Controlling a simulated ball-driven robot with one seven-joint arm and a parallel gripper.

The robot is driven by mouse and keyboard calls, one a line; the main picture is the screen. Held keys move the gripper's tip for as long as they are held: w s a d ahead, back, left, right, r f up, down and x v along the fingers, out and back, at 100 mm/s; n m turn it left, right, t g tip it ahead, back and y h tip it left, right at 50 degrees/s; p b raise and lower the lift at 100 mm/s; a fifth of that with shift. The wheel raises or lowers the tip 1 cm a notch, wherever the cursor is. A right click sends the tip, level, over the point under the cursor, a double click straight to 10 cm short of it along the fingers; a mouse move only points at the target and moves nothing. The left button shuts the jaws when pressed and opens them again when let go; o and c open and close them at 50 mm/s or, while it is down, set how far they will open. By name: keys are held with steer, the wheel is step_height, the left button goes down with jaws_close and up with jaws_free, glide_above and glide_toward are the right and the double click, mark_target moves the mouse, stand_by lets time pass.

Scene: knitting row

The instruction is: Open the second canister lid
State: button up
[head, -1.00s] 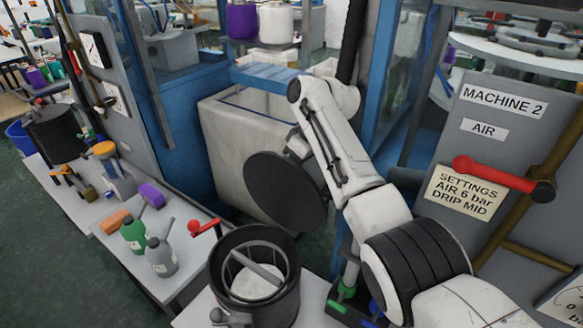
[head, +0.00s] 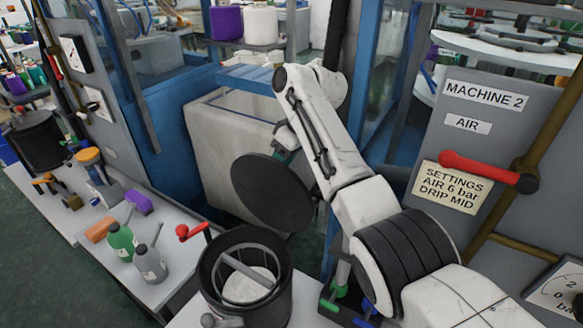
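A dark, open-topped canister (head: 215,292) stands at the front centre, with a pale round thing and a grey bar inside its mouth. A dark round lid (head: 272,194) is tilted steeply, up and behind the canister's mouth, clear of the opening. My gripper (head: 289,152) is at the lid's upper right edge, at the end of my white arm. Its fingertips are mostly hidden by the lid, so I cannot tell whether they hold it.
A red-knobbed crank (head: 193,231) stands beside the front canister. Green (head: 122,243) and grey (head: 150,264) bottles are on the left bench. A pale bin (head: 225,155) stands behind the lid. The MACHINE 2 panel (head: 440,145) with a red lever (head: 480,171) is at the right.

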steer(key=s+d+r+p, duration=0.2)
steer(key=s+r+p, duration=0.4)
steer(key=s+r, duration=0.4)
steer(key=shift+s, duration=1.95)
steer(key=shift+d, duration=0.15)
